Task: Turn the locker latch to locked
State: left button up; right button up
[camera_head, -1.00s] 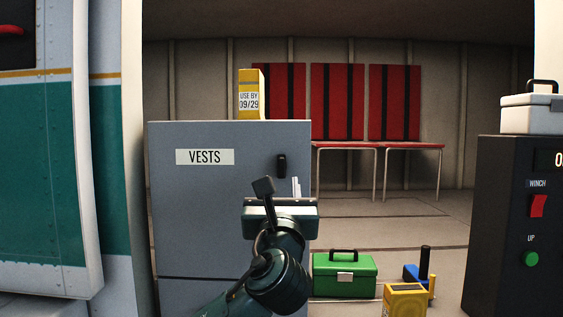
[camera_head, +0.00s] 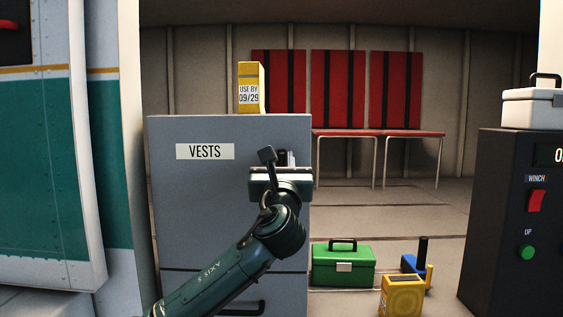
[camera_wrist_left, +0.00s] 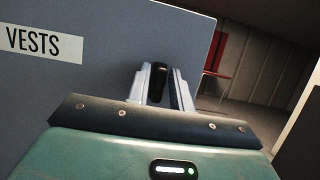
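The grey locker (camera_head: 185,215) has a white VESTS label (camera_head: 205,152) on its upper door. Its small black latch (camera_wrist_left: 157,83) shows in the left wrist view as an upright handle, roughly in line with the door's side edges. My left gripper (camera_head: 286,158) is in front of the latch and hides most of it in the head view. In the left wrist view, the two pale fingers (camera_wrist_left: 160,86) stand apart on either side of the latch. Firm contact cannot be made out. My right gripper is in no view.
A yellow box (camera_head: 250,88) stands on the locker. A green toolbox (camera_head: 343,265) and a yellow case (camera_head: 402,297) are on the floor to the right. A dark winch console (camera_head: 515,220) stands far right. Red seats (camera_head: 338,95) line the back wall.

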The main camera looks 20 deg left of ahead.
pick_arm(q)
grip_shut()
jog(key=shift+n, duration=0.5)
jog(key=n+y, duration=0.1)
jog(key=n, duration=0.1)
jog(key=n+g+y+b, duration=0.1)
jog(key=n, duration=0.2)
jog(key=shift+f+y, duration=0.1)
jog(key=shift+y, duration=0.3)
jog(key=n+g+y, duration=0.1)
jog(key=n, duration=0.2)
jog(key=n+g+y, duration=0.1)
jog(key=n, duration=0.2)
jog(key=shift+g+b, duration=0.3)
jog(key=shift+b, duration=0.05)
jog(key=n+g, duration=0.1)
jog(key=n, duration=0.2)
jog(key=n+g+y, duration=0.1)
jog(key=n, duration=0.1)
jog(key=shift+s+a+n, duration=0.1)
jog(key=shift+n, duration=0.3)
jog(key=shift+f+n+g+h+p, duration=0.15)
jog(key=shift+n+g+p, duration=0.3)
jog(key=shift+n, duration=0.7)
jog(key=shift+n+g+h+p, duration=0.15)
jog(key=shift+n+g+p, duration=0.3)
jog(key=shift+n, duration=0.7)
jog(key=shift+a, duration=0.1)
